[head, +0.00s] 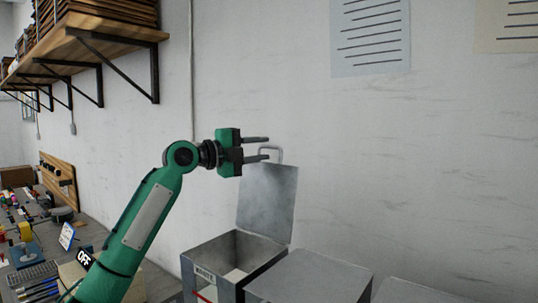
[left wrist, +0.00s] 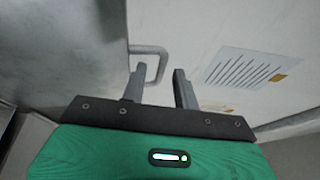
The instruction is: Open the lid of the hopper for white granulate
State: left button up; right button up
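In the left wrist view the lid (left wrist: 65,50) fills the left side and the handle (left wrist: 152,52) is just beyond the fingertips. My left gripper (head: 268,148) is open beside the handle; its fingers (left wrist: 159,77) are apart. I cannot tell whether one touches the handle. My right gripper is out of view.
A closed grey box (head: 312,277) stands right of the hopper, with another grey top (head: 405,291) further right. A cluttered workbench (head: 40,225) is at the left. A wooden shelf (head: 100,33) hangs above it. The wall behind carries paper sheets (head: 370,38).

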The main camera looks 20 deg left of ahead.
pick_arm(q)
jog(key=b+v, duration=0.3)
jog(key=v, duration=0.7)
jog(key=shift+s+b, duration=0.15)
jog(key=shift+b, duration=0.2)
jog(key=shift+a, duration=0.1)
